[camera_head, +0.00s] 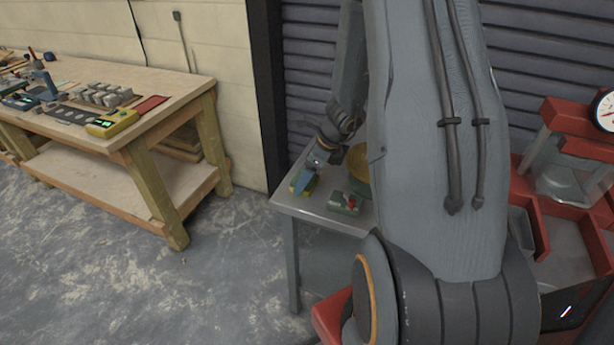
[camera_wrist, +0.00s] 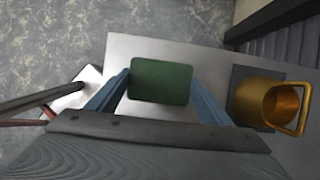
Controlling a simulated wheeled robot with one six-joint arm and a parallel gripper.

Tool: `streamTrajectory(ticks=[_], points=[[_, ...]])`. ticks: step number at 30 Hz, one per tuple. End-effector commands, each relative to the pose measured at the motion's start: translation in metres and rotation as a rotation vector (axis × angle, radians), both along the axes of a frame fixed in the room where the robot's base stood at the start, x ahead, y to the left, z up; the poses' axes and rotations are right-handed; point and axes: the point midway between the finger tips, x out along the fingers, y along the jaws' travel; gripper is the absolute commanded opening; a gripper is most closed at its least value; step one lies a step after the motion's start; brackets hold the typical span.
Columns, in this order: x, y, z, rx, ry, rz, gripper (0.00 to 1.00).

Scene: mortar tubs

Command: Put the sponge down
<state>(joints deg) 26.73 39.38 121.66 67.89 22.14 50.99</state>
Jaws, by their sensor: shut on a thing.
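The sponge (camera_wrist: 160,81) shows its green face between my two blue fingers in the wrist view. My gripper (camera_wrist: 161,95) is shut on it. In the head view my gripper (camera_head: 307,180) is at the left part of a small grey table (camera_head: 308,213), with the green and yellow sponge (camera_head: 296,187) at its fingertips. The sponge is over the tabletop, low. I cannot tell whether its underside touches the table.
A brass pot (camera_wrist: 270,103) with a handle stands on a dark square at the right in the wrist view. A green block with red and white parts (camera_head: 344,204) sits near the table's front edge. A wooden workbench (camera_head: 170,95) with tools stands left, across open floor.

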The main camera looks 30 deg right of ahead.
Motion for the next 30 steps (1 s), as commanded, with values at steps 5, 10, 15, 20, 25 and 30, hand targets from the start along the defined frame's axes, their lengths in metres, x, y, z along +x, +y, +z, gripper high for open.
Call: streamTrajectory(ticks=[5,10,15,20,25,30], points=[[0.0,0.0,-0.002,0.0,0.0,0.0,0.88],[0.0,0.0,-0.002,0.0,0.0,0.0,0.92],[0.0,0.0,-0.001,0.0,0.0,0.0,0.92],[-0.002,-0.003,0.009,-0.002,-0.004,0.001,0.92],[-0.011,-0.01,0.038,-0.003,-0.005,0.0,0.92],[-0.021,-0.018,0.069,-0.002,-0.005,0.0,0.92]])
